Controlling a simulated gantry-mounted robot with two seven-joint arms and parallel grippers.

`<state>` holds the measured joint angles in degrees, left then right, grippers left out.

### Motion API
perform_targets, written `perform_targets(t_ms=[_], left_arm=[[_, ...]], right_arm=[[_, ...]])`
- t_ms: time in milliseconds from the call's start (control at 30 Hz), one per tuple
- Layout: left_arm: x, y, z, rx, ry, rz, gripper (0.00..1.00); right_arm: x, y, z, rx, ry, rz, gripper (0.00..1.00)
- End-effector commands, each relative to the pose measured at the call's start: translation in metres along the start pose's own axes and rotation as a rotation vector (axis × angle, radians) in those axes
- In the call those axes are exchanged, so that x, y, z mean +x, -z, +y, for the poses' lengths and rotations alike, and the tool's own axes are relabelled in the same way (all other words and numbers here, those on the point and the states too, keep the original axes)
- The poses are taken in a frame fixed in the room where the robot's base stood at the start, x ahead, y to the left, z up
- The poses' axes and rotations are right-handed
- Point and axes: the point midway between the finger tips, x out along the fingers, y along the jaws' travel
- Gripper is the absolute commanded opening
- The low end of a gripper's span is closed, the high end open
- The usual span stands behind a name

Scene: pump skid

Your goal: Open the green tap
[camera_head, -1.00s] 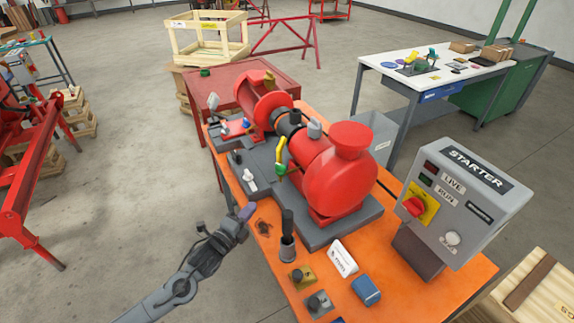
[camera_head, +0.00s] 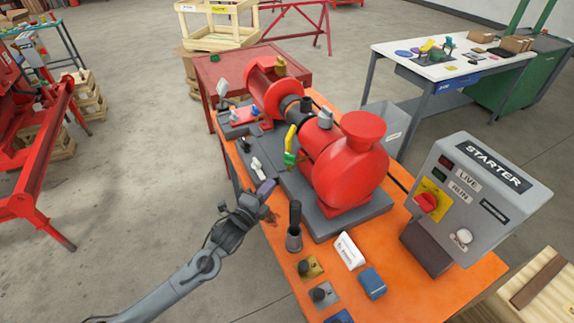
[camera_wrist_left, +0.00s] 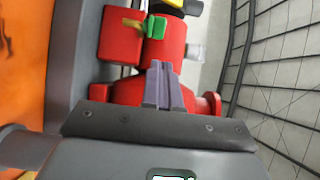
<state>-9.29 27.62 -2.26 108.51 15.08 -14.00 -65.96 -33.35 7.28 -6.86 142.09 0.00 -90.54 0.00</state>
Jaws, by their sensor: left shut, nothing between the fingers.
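The green tap (camera_head: 290,158) is on the near side of the red pump, just below a yellow part (camera_head: 291,137). In the left wrist view the green tap (camera_wrist_left: 155,27) shows ahead of the fingers, against the red pump body. My left gripper (camera_head: 266,187) is shut and empty. It is in front of the pump, to the lower left of the tap and apart from it. Its fingers (camera_wrist_left: 162,82) also show in the left wrist view, below the tap. My right gripper is not in view.
The red pump (camera_head: 344,165) stands on a grey base on the orange table (camera_head: 420,285). A dark upright handle (camera_head: 295,215) stands right of my gripper. The grey starter box (camera_head: 470,190) is at the right. Small blocks and a white sign (camera_head: 349,250) lie in front.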

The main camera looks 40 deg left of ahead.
Motion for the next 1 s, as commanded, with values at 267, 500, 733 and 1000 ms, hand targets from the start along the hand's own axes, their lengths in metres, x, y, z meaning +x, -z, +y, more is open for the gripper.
perform_targets(t_ms=[267,500,733,1000], left_arm=[[0.052,0.000,-0.001,-0.002,0.003,-0.001,0.00],[0.089,0.000,0.000,-0.001,0.001,-0.001,0.00],[0.109,0.001,0.001,0.000,0.000,0.000,0.00],[0.114,0.001,0.000,0.000,0.000,0.001,0.00]], right_arm=[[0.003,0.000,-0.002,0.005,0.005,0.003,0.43],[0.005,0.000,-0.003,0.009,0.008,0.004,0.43],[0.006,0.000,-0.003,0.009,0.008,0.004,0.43],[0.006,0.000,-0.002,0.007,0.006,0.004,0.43]])
